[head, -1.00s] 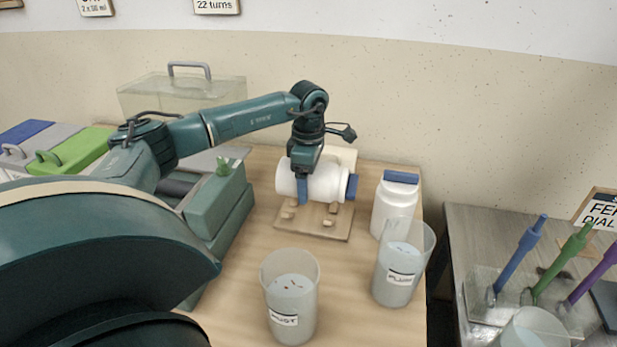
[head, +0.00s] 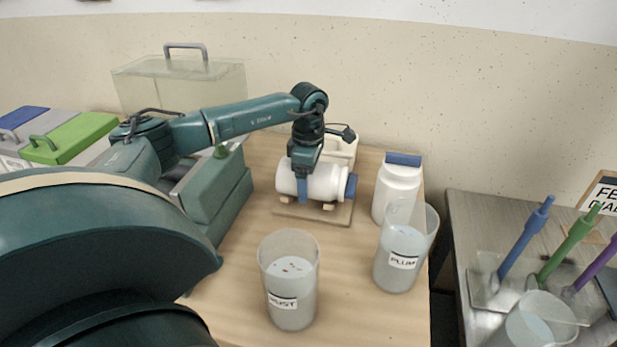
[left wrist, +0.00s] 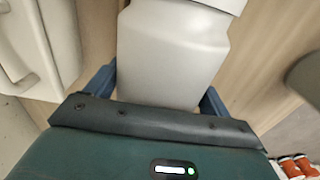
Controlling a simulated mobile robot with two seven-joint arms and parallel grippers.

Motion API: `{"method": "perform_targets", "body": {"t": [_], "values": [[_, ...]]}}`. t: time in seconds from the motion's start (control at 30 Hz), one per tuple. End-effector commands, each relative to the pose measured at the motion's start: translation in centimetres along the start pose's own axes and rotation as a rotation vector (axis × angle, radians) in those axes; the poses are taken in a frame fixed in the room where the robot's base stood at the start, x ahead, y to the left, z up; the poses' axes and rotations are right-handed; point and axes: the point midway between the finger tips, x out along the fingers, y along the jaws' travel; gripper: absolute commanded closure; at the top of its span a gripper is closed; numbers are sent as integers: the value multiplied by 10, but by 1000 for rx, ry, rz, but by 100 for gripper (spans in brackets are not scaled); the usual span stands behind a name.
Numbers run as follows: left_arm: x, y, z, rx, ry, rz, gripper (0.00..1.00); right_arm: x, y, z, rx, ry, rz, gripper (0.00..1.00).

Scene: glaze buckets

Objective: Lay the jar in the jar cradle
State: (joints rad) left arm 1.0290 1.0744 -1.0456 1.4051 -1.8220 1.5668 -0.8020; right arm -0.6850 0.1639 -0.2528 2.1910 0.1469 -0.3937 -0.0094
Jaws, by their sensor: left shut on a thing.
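A white jar (head: 325,182) with a blue lid lies on its side, lid to the right, at or on the wooden jar cradle (head: 298,212). The cradle is a small board with pegs, mostly hidden under the jar. My left gripper (head: 302,188) points down and is shut around the jar's body. In the left wrist view the white jar (left wrist: 172,55) fills the space between the two blue fingers. Whether the jar's weight rests on the pegs I cannot tell for certain. My right gripper is not in view.
Another white jar with a blue lid (head: 397,190) stands upright to the right. Clear buckets labelled PLUM (head: 402,262) and RUST (head: 284,302) stand in front. A white container (head: 341,147) is behind the cradle. A grey table (head: 480,215) with coloured tools stands across a gap.

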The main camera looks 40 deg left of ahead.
Motion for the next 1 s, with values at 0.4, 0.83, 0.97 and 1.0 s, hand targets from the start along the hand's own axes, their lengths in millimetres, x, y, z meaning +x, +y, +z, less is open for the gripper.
{"method": "perform_targets", "body": {"t": [0.4,0.83,0.97,1.0], "values": [[-2,1,1,0,-3,4,6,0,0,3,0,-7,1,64],[-10,0,0,0,1,0,0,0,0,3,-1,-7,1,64],[-33,1,0,1,-2,3,0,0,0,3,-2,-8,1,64],[-43,1,1,1,-3,3,0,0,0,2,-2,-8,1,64]]}}
